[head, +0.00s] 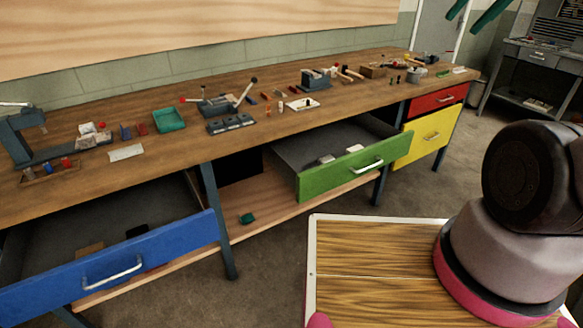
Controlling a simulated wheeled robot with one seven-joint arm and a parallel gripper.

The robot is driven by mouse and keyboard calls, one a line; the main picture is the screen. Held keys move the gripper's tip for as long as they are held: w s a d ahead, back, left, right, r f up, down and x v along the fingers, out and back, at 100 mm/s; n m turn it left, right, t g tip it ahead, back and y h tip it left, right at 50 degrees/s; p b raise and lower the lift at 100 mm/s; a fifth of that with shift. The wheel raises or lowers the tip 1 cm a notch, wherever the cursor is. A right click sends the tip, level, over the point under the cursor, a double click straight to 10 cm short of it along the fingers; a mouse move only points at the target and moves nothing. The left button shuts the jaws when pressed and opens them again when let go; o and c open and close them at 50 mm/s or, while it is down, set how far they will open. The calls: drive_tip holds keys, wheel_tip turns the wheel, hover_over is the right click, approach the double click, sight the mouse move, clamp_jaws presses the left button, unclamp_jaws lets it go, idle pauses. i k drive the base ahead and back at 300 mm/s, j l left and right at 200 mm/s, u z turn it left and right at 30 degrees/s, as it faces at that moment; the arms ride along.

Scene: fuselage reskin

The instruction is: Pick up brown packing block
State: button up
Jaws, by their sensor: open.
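A brown block (89,250) lies in the open blue drawer (120,268) at the lower left, partly hidden behind the drawer's front. A dark item (136,231) lies to its right in the same drawer. A brown box-like thing (373,70) also stands far back on the workbench; I cannot tell from this view which of the two is the packing block. My gripper is not in view; only a part of my arm shows at the right.
The long wooden workbench (80,190) carries a teal tray (169,119), vises and several small tools. An open green drawer (338,172) juts out in the middle. A green item (247,218) lies on the lower shelf.

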sight(96, 247)
drive_tip(key=k+u, duration=0.1)
drive_tip(key=k, duration=0.55)
drive_tip(key=u, duration=0.4)
drive_tip(key=j+u, duration=0.1)
drive_tip(key=u, duration=0.25)
drive_tip(key=i+u, duration=0.1)
drive_tip(key=u, duration=0.3)
drive_tip(key=j+u, duration=0.1)
drive_tip(key=u, duration=0.25)
drive_tip(key=i+j, duration=0.15)
drive_tip(key=i, duration=0.45)
drive_tip(key=i+j+u, duration=0.1)
drive_tip(key=i, duration=0.45)
drive_tip(key=j, duration=0.1)
